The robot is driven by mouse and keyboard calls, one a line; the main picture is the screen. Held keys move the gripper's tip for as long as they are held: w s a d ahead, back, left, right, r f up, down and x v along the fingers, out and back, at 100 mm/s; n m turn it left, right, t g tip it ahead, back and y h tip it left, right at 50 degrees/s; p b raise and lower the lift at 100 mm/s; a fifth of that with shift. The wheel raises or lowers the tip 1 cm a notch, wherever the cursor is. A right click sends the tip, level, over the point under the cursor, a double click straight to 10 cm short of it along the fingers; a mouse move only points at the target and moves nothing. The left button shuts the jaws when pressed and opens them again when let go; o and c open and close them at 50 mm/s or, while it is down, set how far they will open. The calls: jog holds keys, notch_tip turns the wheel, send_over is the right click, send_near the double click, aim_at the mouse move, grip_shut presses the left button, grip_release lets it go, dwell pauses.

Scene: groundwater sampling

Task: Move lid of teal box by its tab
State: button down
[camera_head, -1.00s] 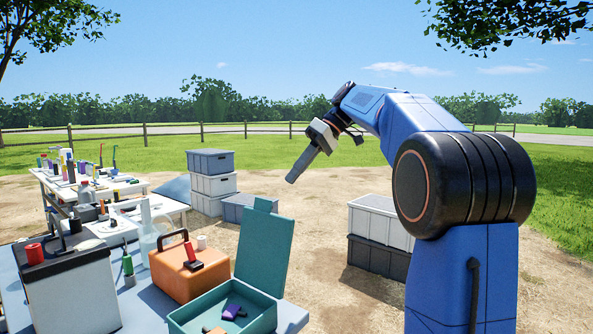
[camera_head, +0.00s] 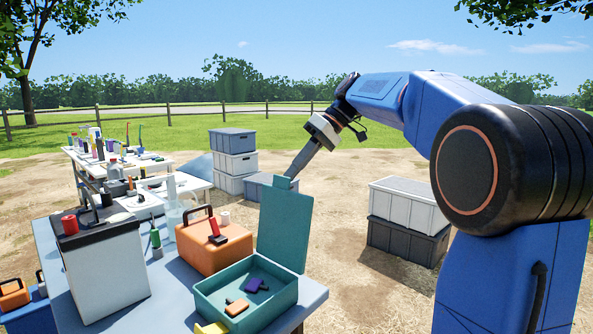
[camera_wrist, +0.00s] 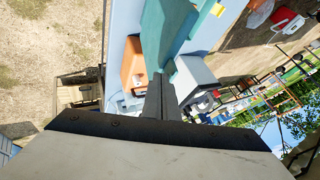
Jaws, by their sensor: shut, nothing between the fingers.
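The teal box (camera_head: 215,289) stands open on the near table, with a purple item (camera_head: 256,285) and an orange item (camera_head: 236,307) inside. Its teal lid (camera_head: 286,228) stands up at the back edge, leaning slightly back, with a small tab (camera_head: 283,183) on its top edge. My gripper (camera_head: 290,176) is shut and empty, its fingertips at the tab; I cannot tell whether they touch. In the wrist view the shut fingers (camera_wrist: 160,78) point at the edge of the teal lid (camera_wrist: 156,38).
White and grey crates (camera_head: 408,205) stand on the ground at right. A second table (camera_head: 122,165) with bottles is behind.

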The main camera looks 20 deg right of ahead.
jog(key=shift+a, duration=0.15)
jog(key=shift+s+a+r+h, duration=0.15)
jog(key=shift+s+a+h, duration=0.15)
jog(key=shift+a, duration=0.1)
jog(key=s+a+f+n+t+h, duration=0.15)
jog(key=s+a+h, duration=0.3)
jog(key=a, duration=0.45)
jog(key=s+a+f+n+t+h, duration=0.1)
jog(key=s+a+t+h, duration=0.2)
jog(key=s+a, duration=0.45)
jog(key=s+a+f+n+t+h, duration=0.1)
jog(key=s+a+f+t+h, duration=0.1)
jog(key=f, duration=0.7)
jog(key=s+a+f+n+t+h, duration=0.1)
jog(key=a+f+t+h, duration=0.3)
jog(key=a+f, duration=0.5)
jog(key=shift+s+f+h, duration=0.45)
jog(key=shift+s+h, duration=0.1)
jog(key=shift+h, duration=0.5)
jog(key=shift+a+f, duration=0.1)
